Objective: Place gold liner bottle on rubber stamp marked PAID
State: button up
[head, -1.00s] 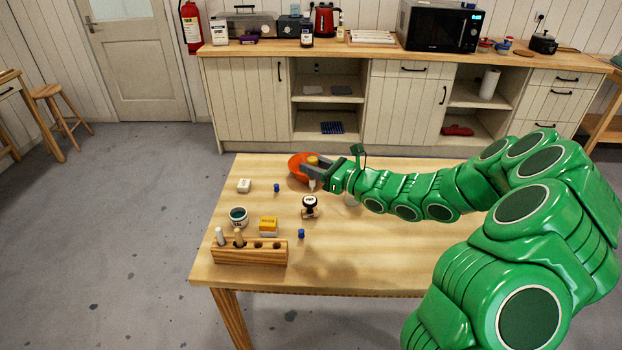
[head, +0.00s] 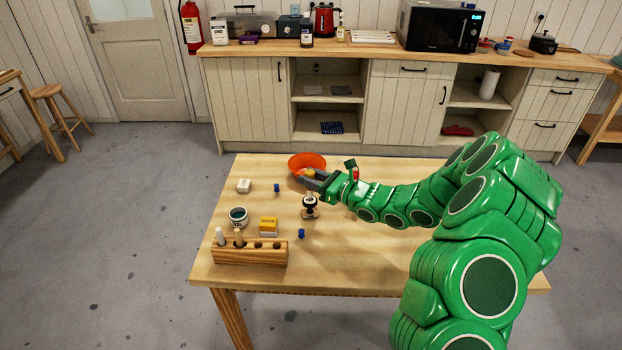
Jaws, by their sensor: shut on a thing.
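My gripper (head: 306,177) is shut on the gold liner bottle (head: 310,173), whose yellowish top shows between the dark fingers; the rest of the bottle is hard to make out. The rubber stamp (head: 310,207), with a dark knob and a wooden base, stands upright on the table, just below the gripper in the picture. The word on it is too small to read. I cannot tell whether the bottle touches the stamp.
An orange bowl (head: 306,161) is just behind the gripper. A wooden holder (head: 249,252), a yellow box (head: 268,226), a jar (head: 238,217), a white block (head: 243,186) and small blue pieces (head: 301,233) stand on the left. The table's (head: 350,270) front is clear.

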jog(key=shift+f, duration=0.25)
jog(key=o, duration=1)
jog(key=shift+r, duration=0.15)
jog(key=shift+v, duration=5.95)
